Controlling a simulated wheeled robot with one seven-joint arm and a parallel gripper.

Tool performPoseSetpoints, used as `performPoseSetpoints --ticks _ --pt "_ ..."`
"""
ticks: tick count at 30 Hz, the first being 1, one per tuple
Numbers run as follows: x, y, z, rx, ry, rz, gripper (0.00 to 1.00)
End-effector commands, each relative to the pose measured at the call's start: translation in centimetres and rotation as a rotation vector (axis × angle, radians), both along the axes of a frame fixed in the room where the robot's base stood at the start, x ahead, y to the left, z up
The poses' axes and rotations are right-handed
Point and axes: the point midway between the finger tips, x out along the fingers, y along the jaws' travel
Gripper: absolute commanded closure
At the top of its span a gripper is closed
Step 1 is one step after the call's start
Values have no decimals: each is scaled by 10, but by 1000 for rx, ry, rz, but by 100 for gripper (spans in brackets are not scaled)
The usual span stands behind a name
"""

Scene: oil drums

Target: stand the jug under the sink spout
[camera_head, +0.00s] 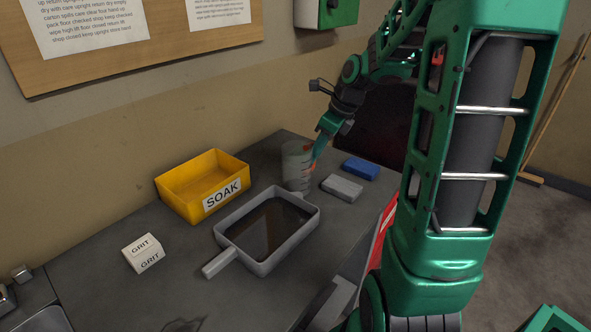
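The jug (296,168), a pale see-through vessel, stands upright at the bench's far edge, beyond the grey pan. My gripper (316,153) points down at the jug's right side, with its green finger overlapping the jug's rim and small orange-red marks beside it. I cannot tell whether it grips the jug or only stands beside it, and the far finger is hidden. A metal basin edge, perhaps the sink (48,321), shows at the bottom left corner, mostly cut off. No spout can be made out clearly; small metal fittings (22,273) stand beside that edge.
A grey handled pan (231,251) with dark liquid sits mid-bench. A yellow SOAK bin (178,198) stands behind it, a white GRIT box (143,253) left of it. Grey (342,187) and blue (361,169) blocks lie right of the jug. Bench between GRIT box and basin is largely clear.

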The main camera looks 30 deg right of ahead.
Motion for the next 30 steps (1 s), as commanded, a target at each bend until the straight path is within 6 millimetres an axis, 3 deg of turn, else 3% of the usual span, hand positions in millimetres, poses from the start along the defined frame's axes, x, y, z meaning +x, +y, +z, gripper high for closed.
performPoseSetpoints --ticks 8,11,12,23,30 --pt "1 1 -3 -1 -2 1 78" --pt "1 1 -3 -1 -1 1 99" --pt "1 1 -3 -1 -1 1 100" --pt "2 1 -1 -1 -2 0 100" --pt "2 0 19 -4 -3 1 100"
